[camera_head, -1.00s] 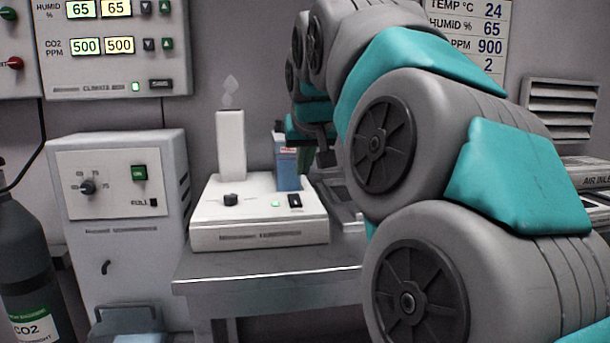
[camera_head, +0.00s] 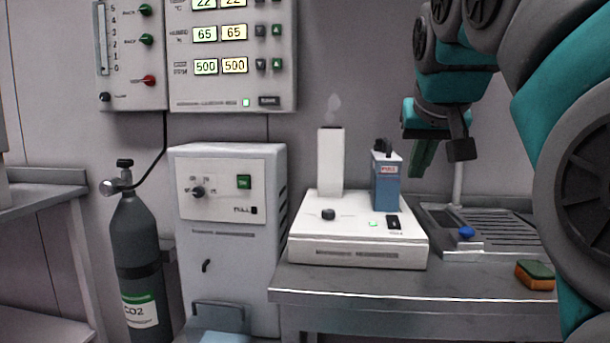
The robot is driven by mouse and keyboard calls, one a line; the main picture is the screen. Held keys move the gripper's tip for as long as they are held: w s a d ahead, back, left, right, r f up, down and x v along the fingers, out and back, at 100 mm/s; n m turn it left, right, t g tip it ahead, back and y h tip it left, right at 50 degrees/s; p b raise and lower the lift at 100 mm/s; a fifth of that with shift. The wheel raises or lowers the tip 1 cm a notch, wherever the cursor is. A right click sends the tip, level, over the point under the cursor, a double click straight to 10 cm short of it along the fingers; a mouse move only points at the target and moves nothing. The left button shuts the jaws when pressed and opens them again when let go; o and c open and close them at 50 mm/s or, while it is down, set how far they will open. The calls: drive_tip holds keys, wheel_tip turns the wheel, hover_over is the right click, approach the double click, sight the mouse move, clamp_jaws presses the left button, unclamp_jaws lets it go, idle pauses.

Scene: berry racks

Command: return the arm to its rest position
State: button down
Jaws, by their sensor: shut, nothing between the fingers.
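My arm (camera_head: 585,130) comes in from the right edge in grey and teal segments and bends over the right part of the steel table. My gripper (camera_head: 436,160) hangs pointing down in front of the back wall, to the right of the blue container and above the drain tray. Its fingers are dark, one of them greenish, and it is empty. Its exact height over the tray is hard to tell.
A white humidifier box (camera_head: 355,252) with a white chimney and a blue container (camera_head: 386,181) stands on the steel table (camera_head: 400,285). A drain tray (camera_head: 500,238) and an orange-green sponge (camera_head: 535,275) lie right. A dehumidifier cabinet (camera_head: 225,270) and CO2 cylinder (camera_head: 138,250) stand left.

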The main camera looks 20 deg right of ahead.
drive_tip(key=s+a+f+n+g+y, duration=0.1)
drive_tip(key=a+f+n+g+y, duration=0.1)
drive_tip(key=a+f, duration=0.7)
drive_tip(key=a+f+n+g+y, duration=0.15)
drive_tip(key=a+f, duration=0.45)
drive_tip(key=f, duration=0.8)
drive_tip(key=s+a+f+n+g, duration=0.1)
drive_tip(key=s+a+f, duration=0.3)
drive_tip(key=s+f, duration=0.4)
drive_tip(key=s+a+f+n+g, duration=0.1)
drive_tip(key=s+a+f+g, duration=0.3)
drive_tip(key=s+f, duration=0.5)
wheel_tip(320, 180, down, 2)
drive_tip(key=shift+a+f+n+g+y, duration=0.15)
drive_tip(key=shift+f+n+g+y, duration=0.1)
drive_tip(key=shift+n+g+y, duration=0.15)
drive_tip(key=shift+s, duration=0.1)
